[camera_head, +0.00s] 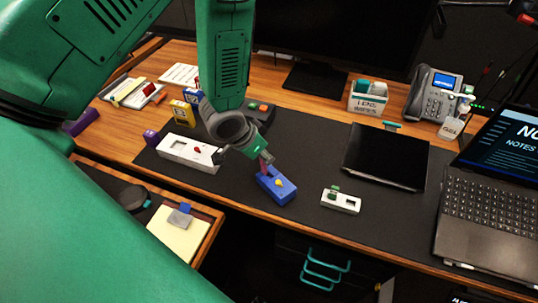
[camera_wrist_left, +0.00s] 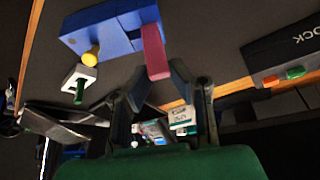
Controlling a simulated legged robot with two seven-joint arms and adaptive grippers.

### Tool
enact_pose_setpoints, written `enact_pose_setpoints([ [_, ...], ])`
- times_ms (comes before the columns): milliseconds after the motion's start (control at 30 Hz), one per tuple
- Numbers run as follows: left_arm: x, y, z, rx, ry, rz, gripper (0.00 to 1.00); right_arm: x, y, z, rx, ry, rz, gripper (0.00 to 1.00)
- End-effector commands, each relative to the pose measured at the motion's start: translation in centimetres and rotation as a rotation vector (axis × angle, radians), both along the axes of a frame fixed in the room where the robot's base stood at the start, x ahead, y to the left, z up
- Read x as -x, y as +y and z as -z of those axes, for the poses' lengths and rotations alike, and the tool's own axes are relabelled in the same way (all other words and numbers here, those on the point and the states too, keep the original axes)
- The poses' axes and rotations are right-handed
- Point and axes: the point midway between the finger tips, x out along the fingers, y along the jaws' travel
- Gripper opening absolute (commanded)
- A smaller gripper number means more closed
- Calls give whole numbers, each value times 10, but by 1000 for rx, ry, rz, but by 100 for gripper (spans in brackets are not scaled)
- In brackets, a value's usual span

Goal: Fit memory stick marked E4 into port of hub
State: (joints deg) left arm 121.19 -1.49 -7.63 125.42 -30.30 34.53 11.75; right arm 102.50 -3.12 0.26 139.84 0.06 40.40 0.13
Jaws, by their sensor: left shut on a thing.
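My left gripper (camera_head: 262,157) is shut on a pink stick (camera_wrist_left: 154,52), just above the blue block (camera_head: 279,190) with a yellow knob. In the left wrist view the stick's far end meets the blue block (camera_wrist_left: 104,30); I cannot tell how deep it sits. No E4 mark is readable on it. A small white block (camera_head: 341,202) with a dark opening and an upright green stick (camera_head: 334,190) lies to the right on the black mat. I cannot tell for sure which block is the hub. My right gripper is out of view.
A long white box (camera_head: 188,152) with a red knob lies left of the gripper. Behind are a yellow box (camera_head: 183,113) and a dark box with coloured buttons (camera_head: 262,113). A black tablet (camera_head: 386,157) and laptop (camera_head: 492,210) lie right. The mat's front middle is clear.

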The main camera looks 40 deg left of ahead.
Motion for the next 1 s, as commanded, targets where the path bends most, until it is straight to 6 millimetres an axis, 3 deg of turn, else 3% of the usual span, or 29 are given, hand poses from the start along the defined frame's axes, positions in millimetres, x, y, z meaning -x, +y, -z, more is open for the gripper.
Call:
enact_pose_setpoints([
  [567, 2, -5, -4, -9, 8, 0, 0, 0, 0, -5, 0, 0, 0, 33],
  [1000, 2, -14, -3, -83, -13, 10, 0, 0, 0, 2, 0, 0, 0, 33],
])
